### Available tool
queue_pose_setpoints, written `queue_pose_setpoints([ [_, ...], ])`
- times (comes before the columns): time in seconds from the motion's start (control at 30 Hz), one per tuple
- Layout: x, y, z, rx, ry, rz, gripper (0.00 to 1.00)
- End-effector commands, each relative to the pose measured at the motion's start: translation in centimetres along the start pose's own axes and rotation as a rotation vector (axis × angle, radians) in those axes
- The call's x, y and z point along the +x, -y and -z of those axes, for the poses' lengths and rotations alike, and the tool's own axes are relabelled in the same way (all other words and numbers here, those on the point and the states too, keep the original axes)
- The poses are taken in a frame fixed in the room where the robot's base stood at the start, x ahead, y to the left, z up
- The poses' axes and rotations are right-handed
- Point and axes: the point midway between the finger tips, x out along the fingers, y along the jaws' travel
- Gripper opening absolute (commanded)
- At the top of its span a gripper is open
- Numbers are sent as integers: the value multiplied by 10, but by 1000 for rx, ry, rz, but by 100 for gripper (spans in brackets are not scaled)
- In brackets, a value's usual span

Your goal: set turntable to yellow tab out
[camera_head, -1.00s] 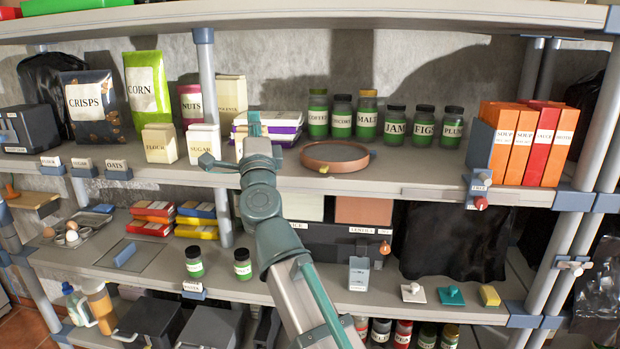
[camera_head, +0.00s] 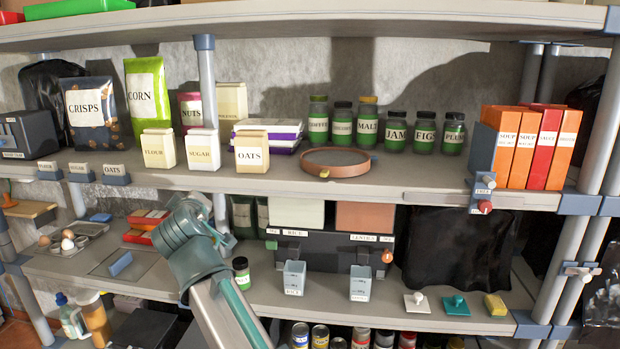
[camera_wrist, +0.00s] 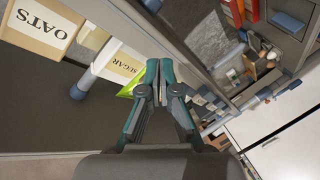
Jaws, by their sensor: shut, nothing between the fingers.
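The turntable (camera_head: 338,171) is a low round tray with a brown rim, on the upper main shelf right of the oats canister. Its yellow tab (camera_head: 324,173) is at the front of the rim, facing out from the shelf. A dark tab (camera_head: 374,157) shows at its right side. My gripper (camera_wrist: 159,72) is shut and empty in the wrist view, away from the turntable, which is not visible there. In the head view my arm is low at the left centre, below the shelf edge, and the fingers cannot be made out.
The oats canister (camera_head: 251,152) stands left of the turntable, with white-and-purple boxes (camera_head: 267,135) behind it. Shelf space right of the turntable is clear up to the orange boxes (camera_head: 498,150).

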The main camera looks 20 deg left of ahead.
Motion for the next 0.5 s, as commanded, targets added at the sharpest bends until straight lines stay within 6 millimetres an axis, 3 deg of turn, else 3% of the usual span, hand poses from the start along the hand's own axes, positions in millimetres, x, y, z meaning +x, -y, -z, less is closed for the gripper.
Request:
queue_pose_setpoints([
  [0.17, -7, -52, -44, -311, 269, -208, 0],
  [0.3, -28, -93, -67, -485, 467, -356, 0],
  [0.5, -59, -125, -87, -605, 672, -465, 0],
])
